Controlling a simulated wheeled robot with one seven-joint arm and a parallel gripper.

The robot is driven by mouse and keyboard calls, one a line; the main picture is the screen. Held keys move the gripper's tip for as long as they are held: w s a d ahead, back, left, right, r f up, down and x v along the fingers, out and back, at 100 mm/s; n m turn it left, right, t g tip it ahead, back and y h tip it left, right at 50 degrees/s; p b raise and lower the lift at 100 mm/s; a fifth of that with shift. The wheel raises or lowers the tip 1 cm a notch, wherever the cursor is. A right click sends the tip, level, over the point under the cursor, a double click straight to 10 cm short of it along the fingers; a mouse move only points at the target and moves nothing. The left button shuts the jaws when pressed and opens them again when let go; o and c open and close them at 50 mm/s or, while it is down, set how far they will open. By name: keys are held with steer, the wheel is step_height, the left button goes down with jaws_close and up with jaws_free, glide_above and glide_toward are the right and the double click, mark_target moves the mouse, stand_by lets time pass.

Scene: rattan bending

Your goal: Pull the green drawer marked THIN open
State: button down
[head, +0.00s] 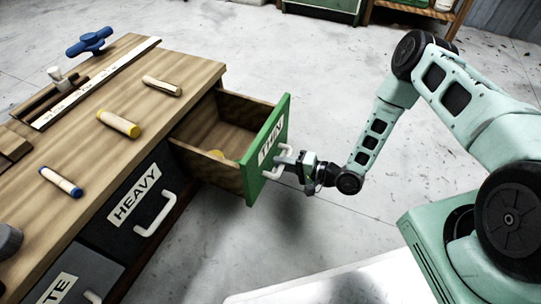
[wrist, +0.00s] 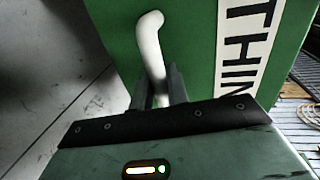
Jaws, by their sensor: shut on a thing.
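The green drawer marked THIN (head: 266,150) stands pulled out from the right end of the wooden bench in the head view, and its wooden inside shows.
The black HEAVY drawer (head: 122,180) and a grey drawer (head: 75,280) beside it are closed. Open floor (head: 300,90) surrounds the drawer.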

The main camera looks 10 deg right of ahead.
steer(key=shift+s+d, duration=0.3)
steer(key=shift+d, duration=0.1)
steer(key=c, duration=1.4)
jaws_free()
steer(key=shift+c, duration=0.2)
steer(key=p+v, duration=0.6)
steer(key=v, duration=1.1)
steer(key=shift+d, duration=0.2)
